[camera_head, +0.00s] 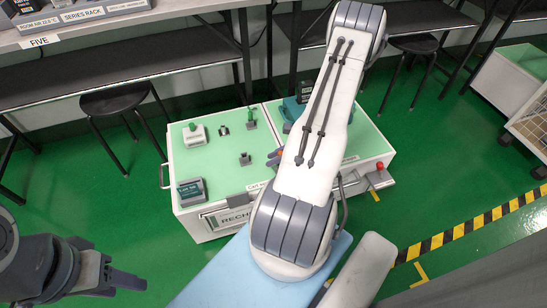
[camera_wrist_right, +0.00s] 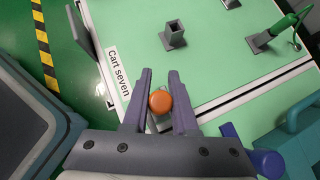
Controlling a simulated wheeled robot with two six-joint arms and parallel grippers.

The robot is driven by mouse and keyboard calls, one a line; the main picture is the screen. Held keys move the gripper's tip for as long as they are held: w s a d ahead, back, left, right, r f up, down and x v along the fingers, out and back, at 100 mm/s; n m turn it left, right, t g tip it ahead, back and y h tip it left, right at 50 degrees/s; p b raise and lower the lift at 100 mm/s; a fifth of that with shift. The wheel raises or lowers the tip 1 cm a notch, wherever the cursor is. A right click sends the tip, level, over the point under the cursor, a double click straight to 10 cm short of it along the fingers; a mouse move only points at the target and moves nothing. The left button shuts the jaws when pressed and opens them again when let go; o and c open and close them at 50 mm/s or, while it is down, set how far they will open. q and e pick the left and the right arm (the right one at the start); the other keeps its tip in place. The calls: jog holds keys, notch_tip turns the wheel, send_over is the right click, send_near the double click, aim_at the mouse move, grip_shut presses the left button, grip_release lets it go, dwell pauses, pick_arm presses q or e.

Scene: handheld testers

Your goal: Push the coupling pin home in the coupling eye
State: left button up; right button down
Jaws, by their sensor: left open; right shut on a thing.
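In the right wrist view, my right gripper (camera_wrist_right: 159,98) is shut on the coupling pin, whose round orange head (camera_wrist_right: 160,101) shows between the dark fingers. A small grey part shows just below the head; I cannot tell whether it is the pin's body or the coupling eye. How deep the pin sits is hidden. In the head view, my right arm hides much of this spot, with a bit of the gripper (camera_head: 274,154) showing left of the arm. My left gripper (camera_head: 122,279) is open and empty at the lower left, away from the cart.
A cart with a pale green top (camera_head: 220,170) carries a grey square socket (camera_head: 245,159), a tester (camera_head: 194,134) with a green knob and another device (camera_head: 191,190). A teal case (camera_head: 292,108) stands partly behind my arm. Stools (camera_head: 113,100) and benches line the back. Green floor is open at left.

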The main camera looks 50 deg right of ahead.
jog(key=shift+f, duration=0.25)
jog(key=c, duration=0.6)
grip_release()
jog(key=shift+r, duration=0.1)
jog(key=p+v, duration=0.3)
jog(key=v, duration=0.6)
jog(key=shift+r+p, duration=0.1)
jog(key=shift+p, duration=0.3)
jog(key=shift+s+d+r, duration=0.25)
jog(key=shift+s+r, duration=0.1)
jog(key=shift+s, duration=0.05)
